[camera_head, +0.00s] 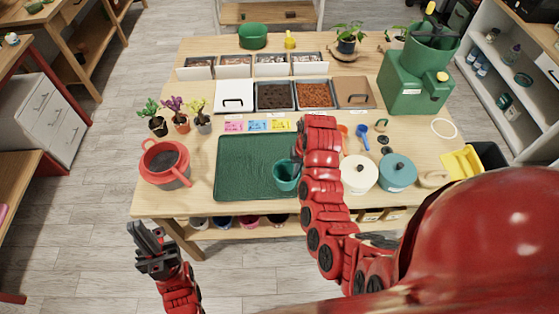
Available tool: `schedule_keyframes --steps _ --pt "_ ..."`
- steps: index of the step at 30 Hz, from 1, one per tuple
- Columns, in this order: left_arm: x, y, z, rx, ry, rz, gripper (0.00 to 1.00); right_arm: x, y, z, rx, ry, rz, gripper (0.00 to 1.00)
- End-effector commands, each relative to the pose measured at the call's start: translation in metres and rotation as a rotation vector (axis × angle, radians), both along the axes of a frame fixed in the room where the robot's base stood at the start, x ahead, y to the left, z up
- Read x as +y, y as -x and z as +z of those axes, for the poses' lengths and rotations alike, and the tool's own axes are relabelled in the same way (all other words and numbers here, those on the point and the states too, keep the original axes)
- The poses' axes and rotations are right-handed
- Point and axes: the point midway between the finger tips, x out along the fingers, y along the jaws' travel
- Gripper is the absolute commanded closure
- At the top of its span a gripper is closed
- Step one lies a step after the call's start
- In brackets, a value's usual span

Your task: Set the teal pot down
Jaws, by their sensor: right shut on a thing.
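The teal pot (284,178) is at the right part of the dark green mat (240,190). Its right side is hidden by my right arm. My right gripper (297,164) is at the pot's rim, mostly hidden behind the arm's red links, and is shut on the pot. I cannot tell whether the pot's base touches the mat. My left gripper (146,234) is open and empty, off the table's front left, well away from the pot.
A white lidded pot (358,176) and a teal lidded pot (397,174) stand right of my arm. Soil trays (275,97) lie behind. The mat's left part is clear.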

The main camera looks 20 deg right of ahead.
Motion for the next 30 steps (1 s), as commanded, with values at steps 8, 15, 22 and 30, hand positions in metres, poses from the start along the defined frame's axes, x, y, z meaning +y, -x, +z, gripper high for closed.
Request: schedule_keyframes --steps 8,15,22,30 --pt "0.0 0.0 -0.069 0.0 0.0 0.0 1.0 0.002 -0.058 -0.016 -0.002 0.005 0.003 1.0" --pt "0.0 0.0 -0.092 0.001 0.0 0.0 1.0 0.005 -0.094 -0.008 0.005 0.001 0.001 1.0" --pt "0.0 0.0 -0.085 0.0 0.0 0.0 1.0 0.007 -0.111 -0.009 0.003 -0.001 0.001 1.0" --pt "0.0 0.0 -0.079 0.0 0.0 0.0 1.0 0.006 -0.115 -0.014 0.002 0.0 -0.001 1.0"
